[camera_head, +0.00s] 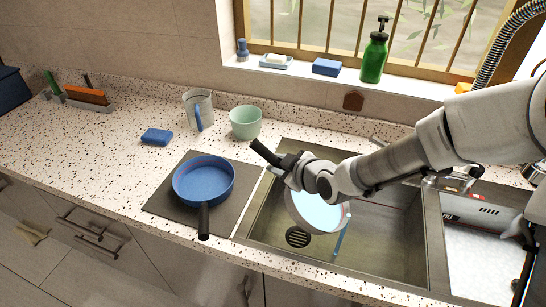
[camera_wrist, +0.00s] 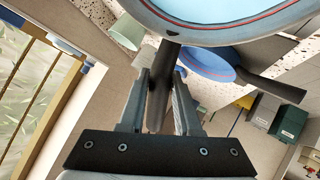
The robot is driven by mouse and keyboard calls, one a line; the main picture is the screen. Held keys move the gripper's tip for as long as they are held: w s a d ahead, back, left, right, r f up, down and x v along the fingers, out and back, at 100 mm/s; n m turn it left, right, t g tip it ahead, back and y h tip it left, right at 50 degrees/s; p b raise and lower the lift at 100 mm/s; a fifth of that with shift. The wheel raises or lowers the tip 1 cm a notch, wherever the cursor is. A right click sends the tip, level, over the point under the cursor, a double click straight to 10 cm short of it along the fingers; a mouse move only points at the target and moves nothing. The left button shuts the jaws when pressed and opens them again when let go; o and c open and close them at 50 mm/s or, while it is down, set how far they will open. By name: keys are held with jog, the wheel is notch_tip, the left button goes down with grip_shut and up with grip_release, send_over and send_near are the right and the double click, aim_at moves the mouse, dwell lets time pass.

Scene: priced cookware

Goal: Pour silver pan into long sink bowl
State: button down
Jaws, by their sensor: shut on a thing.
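The silver pan (camera_head: 318,212) is tilted over the long sink bowl (camera_head: 385,243), with its light blue inside facing the head camera. My gripper (camera_head: 292,168) is shut on the pan's dark handle (camera_head: 264,153), which sticks out to the upper left. A thin blue streak (camera_head: 342,236) runs from the pan's lower right rim down into the bowl. It looks like liquid, but I cannot be sure.
A blue pan (camera_head: 203,184) sits on a dark mat (camera_head: 160,207) left of the sink. A green cup (camera_head: 245,122), a jug (camera_head: 197,108) and a blue sponge (camera_head: 157,137) stand behind. A tap (camera_head: 450,180) and second basin (camera_head: 485,262) lie to the right.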

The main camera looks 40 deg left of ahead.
jog(key=d+r+y+p, duration=0.1)
jog(key=w+d+r+m+p, duration=0.1)
jog(key=r+p, duration=0.1)
jog(key=d+r+y+p, duration=0.1)
jog(key=d+r+p, duration=0.1)
jog(key=shift+w+y, duration=0.15)
jog(key=shift+y, duration=0.15)
jog(key=w+d+m+t+y+b, duration=0.2)
jog(key=w+d+m+y+b, duration=0.1)
jog(key=d, duration=0.7)
jog(key=w+d+r+m+t+y+b, duration=0.1)
jog(key=w+d+m+t+y+b, duration=0.1)
jog(key=d, duration=0.9)
jog(key=shift+w+r+m+y+b, duration=0.3)
jog(key=shift+w+m+y+b, duration=0.4)
jog(key=shift+m+y+b, duration=0.95)
jog(key=shift+a+n, duration=0.1)
jog(key=shift+n, duration=0.25)
dwell(1.5)
